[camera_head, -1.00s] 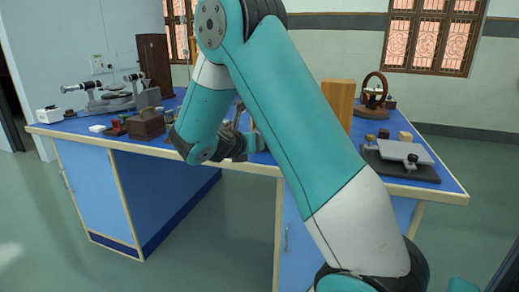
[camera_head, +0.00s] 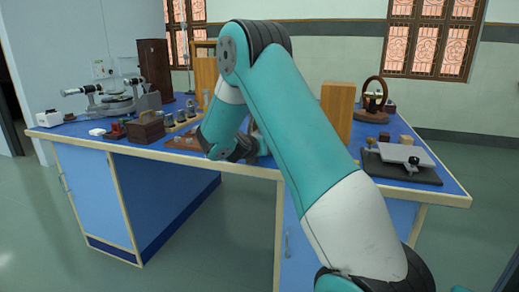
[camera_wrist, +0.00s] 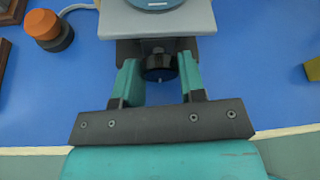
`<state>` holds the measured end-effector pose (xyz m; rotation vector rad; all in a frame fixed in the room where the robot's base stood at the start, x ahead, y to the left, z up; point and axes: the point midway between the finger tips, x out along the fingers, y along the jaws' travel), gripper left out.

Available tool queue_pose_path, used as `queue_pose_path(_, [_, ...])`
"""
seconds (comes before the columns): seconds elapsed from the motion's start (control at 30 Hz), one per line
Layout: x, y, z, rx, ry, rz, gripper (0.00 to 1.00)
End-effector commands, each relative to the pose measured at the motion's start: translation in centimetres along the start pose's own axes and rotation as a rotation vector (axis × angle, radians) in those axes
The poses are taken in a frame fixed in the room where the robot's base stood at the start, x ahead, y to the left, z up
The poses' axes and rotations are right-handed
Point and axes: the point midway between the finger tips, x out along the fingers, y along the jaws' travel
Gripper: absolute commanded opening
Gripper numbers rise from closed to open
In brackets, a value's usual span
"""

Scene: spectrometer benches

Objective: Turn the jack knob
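In the wrist view, my gripper (camera_wrist: 159,62) has its two teal fingers apart, one on each side of the jack's round black knob (camera_wrist: 160,68). The knob sits between the fingers, and any gap to them is too small to judge. The jack's pale grey top plate (camera_wrist: 130,22) is just beyond, with a round blue-rimmed thing (camera_wrist: 157,3) on it, cut off by the frame edge. In the head view my arm hides the jack, its knob and my fingertips.
An orange and black round piece (camera_wrist: 48,30) lies left of the jack, with a cable nearby. A yellowish block (camera_wrist: 313,69) is at the right. The blue bench (camera_wrist: 250,80) is clear between. In the head view, a tall wooden block (camera_head: 338,108) stands right of my arm.

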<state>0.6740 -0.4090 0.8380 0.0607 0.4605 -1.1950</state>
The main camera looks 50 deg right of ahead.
Motion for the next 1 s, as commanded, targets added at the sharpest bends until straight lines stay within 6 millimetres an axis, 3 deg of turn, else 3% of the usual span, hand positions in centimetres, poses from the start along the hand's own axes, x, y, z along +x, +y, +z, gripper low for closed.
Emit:
queue_pose_path(0.07, [-0.01,-0.07,-0.01,-0.001,0.0,-0.002,0.14])
queue_pose_path(0.47, [-0.08,-0.22,0.16,0.063,0.002,0.023,0.14])
queue_pose_path(1.0, [0.09,-0.45,0.08,0.395,-0.001,0.157,0.14])
